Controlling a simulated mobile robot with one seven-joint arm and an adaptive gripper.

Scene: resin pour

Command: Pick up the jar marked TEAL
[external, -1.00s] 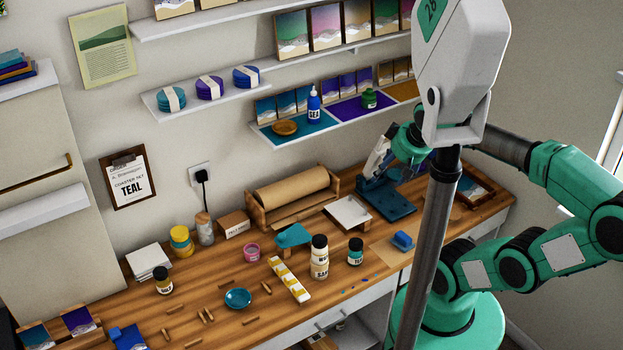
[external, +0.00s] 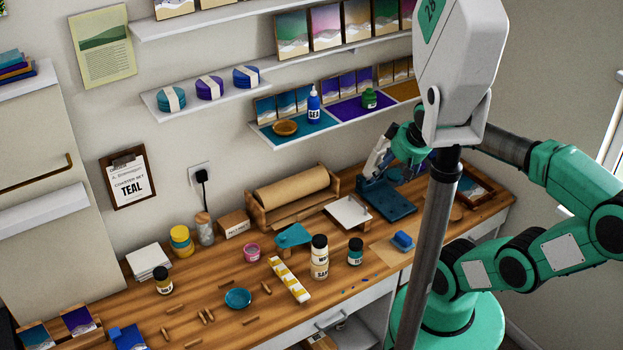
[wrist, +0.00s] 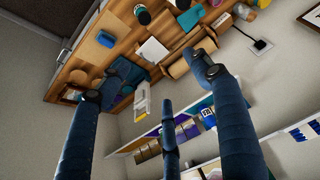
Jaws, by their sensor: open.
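The jar marked TEAL (external: 355,252) stands upright on the wooden workbench in the external view, with a dark lid and a teal body; its label is too small to read fully. A dark-lidded jar that looks like it shows at the top of the wrist view (wrist: 142,15). My gripper (wrist: 148,85) is open, its dark blue fingers spread and nothing between them. In the external view my wrist is up and right of the jar, near the blue press, and the fingers are largely hidden.
A taller jar (external: 319,258) stands just left of the TEAL jar, and a blue block (external: 402,241) lies to its right. A white tray (external: 348,212) and the blue press (external: 388,198) are behind. A shelf (external: 330,126) overhangs the bench.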

